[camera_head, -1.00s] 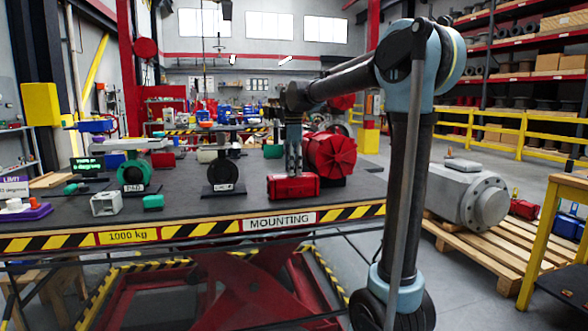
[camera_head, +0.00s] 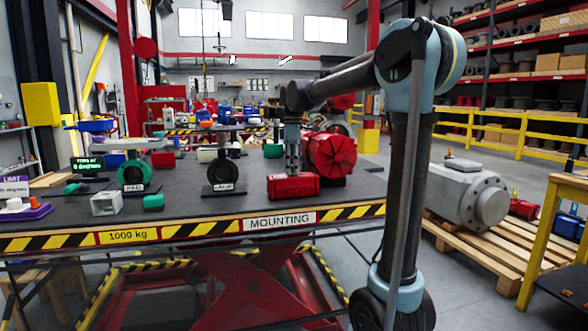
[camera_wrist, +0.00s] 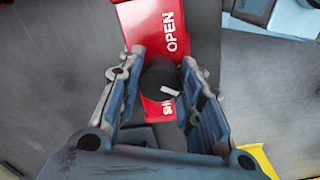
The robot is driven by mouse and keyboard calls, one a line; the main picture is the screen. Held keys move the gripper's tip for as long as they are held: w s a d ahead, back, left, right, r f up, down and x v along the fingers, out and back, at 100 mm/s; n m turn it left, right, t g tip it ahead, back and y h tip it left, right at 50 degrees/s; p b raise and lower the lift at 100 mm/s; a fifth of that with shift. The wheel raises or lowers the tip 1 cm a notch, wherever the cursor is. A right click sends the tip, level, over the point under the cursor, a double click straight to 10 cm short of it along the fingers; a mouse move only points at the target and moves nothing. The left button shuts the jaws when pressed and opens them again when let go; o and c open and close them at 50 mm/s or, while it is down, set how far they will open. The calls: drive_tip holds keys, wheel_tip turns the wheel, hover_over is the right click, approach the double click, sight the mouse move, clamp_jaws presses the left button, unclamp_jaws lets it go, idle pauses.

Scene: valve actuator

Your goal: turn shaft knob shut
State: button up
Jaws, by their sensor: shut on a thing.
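The shaft knob (camera_wrist: 159,80) is a dark round knob with a white pointer mark, on top of a red actuator (camera_wrist: 148,20). In the wrist view the actuator's top reads "OPEN" at the upper end and "SH…" at the lower end, the rest hidden. The white mark points to the lower right. My gripper (camera_wrist: 159,85) has its two fingers on either side of the knob, closed against it. In the head view the red actuator (camera_head: 293,187) lies on the table below my gripper (camera_head: 293,168); the knob is too hidden there to make out.
A larger red finned cylinder (camera_head: 329,155) stands right behind the actuator. Valves stand to the left, a green one (camera_head: 134,175) and a black one (camera_head: 223,174). The table's striped front edge (camera_head: 345,213) lies close in front. The middle tabletop is fairly clear.

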drive_tip(key=m, duration=0.5)
drive_tip(key=shift+m, duration=0.3)
drive_tip(key=m, duration=0.4)
drive_tip(key=shift+m, duration=0.7)
drive_tip(key=o, duration=1.1)
drive_tip(key=shift+c, duration=0.2)
wheel_tip(320, 180, up, 12)
